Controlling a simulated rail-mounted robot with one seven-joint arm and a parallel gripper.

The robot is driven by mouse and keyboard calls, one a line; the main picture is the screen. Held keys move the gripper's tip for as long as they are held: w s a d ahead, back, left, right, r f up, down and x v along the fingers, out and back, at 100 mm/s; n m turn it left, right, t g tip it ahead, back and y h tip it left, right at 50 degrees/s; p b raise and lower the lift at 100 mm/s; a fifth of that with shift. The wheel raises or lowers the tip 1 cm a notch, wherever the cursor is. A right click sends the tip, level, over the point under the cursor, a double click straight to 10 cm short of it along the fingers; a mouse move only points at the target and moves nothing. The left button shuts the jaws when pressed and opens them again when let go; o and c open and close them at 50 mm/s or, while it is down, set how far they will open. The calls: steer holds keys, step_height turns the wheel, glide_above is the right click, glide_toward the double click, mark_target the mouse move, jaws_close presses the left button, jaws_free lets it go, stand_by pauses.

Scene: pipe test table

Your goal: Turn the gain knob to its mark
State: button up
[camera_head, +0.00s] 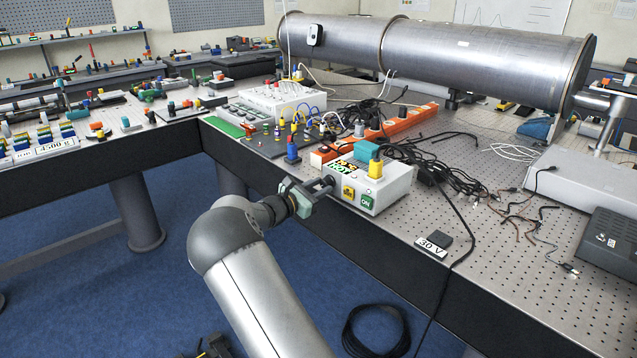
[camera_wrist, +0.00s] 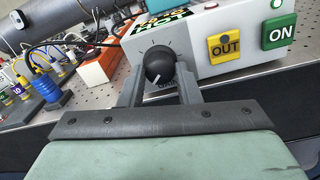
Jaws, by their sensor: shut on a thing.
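The gain knob (camera_wrist: 160,65) is a round black knob with a white pointer line, on the front of a light grey box (camera_wrist: 225,20). In the wrist view the pointer line slants to the lower left, and small dark scale ticks show on the panel above the knob. My gripper (camera_wrist: 161,78) is shut on the knob, with one finger on each side of it. In the head view my gripper (camera_head: 326,184) meets the left end of the box's front (camera_head: 385,198), and the knob is hidden there.
A yellow OUT label (camera_wrist: 224,46) and a green ON label (camera_wrist: 278,32) sit right of the knob. Blue and yellow plugs (camera_wrist: 48,90) stand to its left. An orange power strip (camera_head: 380,131) and loose black cables (camera_head: 455,176) lie behind and right of the box.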

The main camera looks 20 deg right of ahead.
steer(key=shift+n, duration=0.3)
steer(key=o, duration=1)
steer(key=b+v, duration=0.1)
steer(key=v, duration=1.6)
steer(key=shift+a, duration=0.25)
steer(key=s+d+f+m+g+y, duration=0.1)
steer(key=s+d+m+g+y, duration=0.15)
steer(key=s, duration=0.45)
steer(key=s+d+m+g+y+p, duration=0.1)
steer(key=s+m+g+y, duration=0.1)
steer(key=s+m+y, duration=0.3)
steer(key=s+d+f+m+g+y, duration=0.1)
steer(key=s+d+m+g, duration=0.15)
steer(key=s, duration=0.55)
steer(key=s+a+m+y, duration=0.2)
steer(key=s+a+m, duration=0.1)
steer(key=s, duration=0.3)
steer(key=s+a+r+m+y+p, duration=0.1)
steer(key=s+a+m+y, duration=0.2)
steer(key=s, duration=0.3)
steer(key=s+a+m+t+y, duration=0.1)
steer(key=s+a+m+y, duration=0.2)
steer(key=s, duration=0.4)
steer(key=shift+a+r+m+y+p, duration=0.3)
steer(key=shift+a+p, duration=0.1)
steer(key=shift+a, duration=0.15)
